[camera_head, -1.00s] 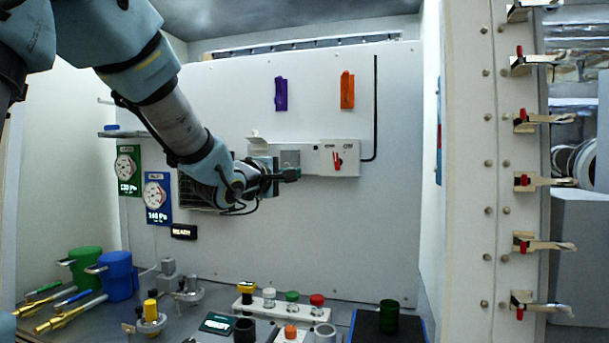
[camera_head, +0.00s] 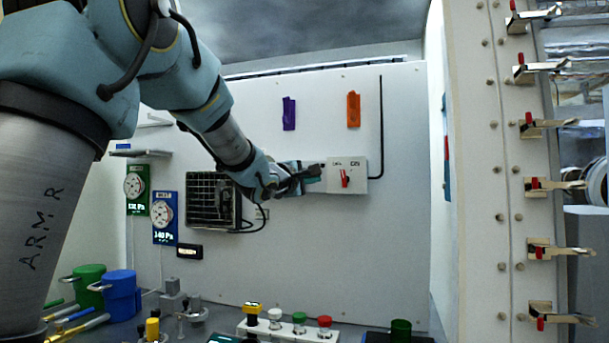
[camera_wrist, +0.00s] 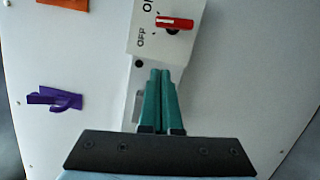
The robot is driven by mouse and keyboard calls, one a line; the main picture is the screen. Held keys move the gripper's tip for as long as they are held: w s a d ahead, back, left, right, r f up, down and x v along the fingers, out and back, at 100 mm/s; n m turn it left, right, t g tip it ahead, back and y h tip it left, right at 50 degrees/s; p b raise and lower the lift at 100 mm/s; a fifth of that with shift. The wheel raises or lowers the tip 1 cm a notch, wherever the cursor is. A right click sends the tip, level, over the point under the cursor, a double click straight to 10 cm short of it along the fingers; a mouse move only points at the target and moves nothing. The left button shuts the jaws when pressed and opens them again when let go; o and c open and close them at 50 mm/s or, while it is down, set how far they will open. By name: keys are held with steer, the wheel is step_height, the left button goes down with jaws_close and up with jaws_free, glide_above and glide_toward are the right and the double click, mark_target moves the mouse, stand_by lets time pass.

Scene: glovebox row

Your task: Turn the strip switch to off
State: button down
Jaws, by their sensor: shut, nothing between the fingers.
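The strip switch is a red lever (camera_head: 344,178) on a white box (camera_head: 360,184) on the back wall. In the wrist view the red lever (camera_wrist: 175,23) lies crosswise, with OFF and ON lettering on the box (camera_wrist: 150,42) beside its left end. Which label it points to is hard to tell. My gripper (camera_head: 321,168) is shut and empty, just left of the box in the head view. In the wrist view its teal fingertips (camera_wrist: 160,72) are together, below the lever and apart from it in the picture. The fingers partly hide the white strip below the box.
A purple holder (camera_head: 289,113) and an orange holder (camera_head: 353,109) are on the wall above. A black cable (camera_head: 381,130) runs up right of the box. A dark grille (camera_head: 205,202) is left of my gripper. Canisters and coloured-capped jars stand below.

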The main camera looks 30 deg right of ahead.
mark_target(344, 178)
steer(key=shift+x, duration=1.1)
steer(key=s+d, duration=0.1)
steer(key=s+d+p, duration=0.1)
steer(key=s, duration=0.1)
steer(key=shift+d+r, duration=0.2)
steer(key=shift+d, duration=0.05)
steer(key=shift+s+d+r+m+p, duration=0.3)
steer(key=shift+m+p, duration=0.2)
steer(key=shift+m, duration=0.3)
steer(key=shift+s+d, duration=0.1)
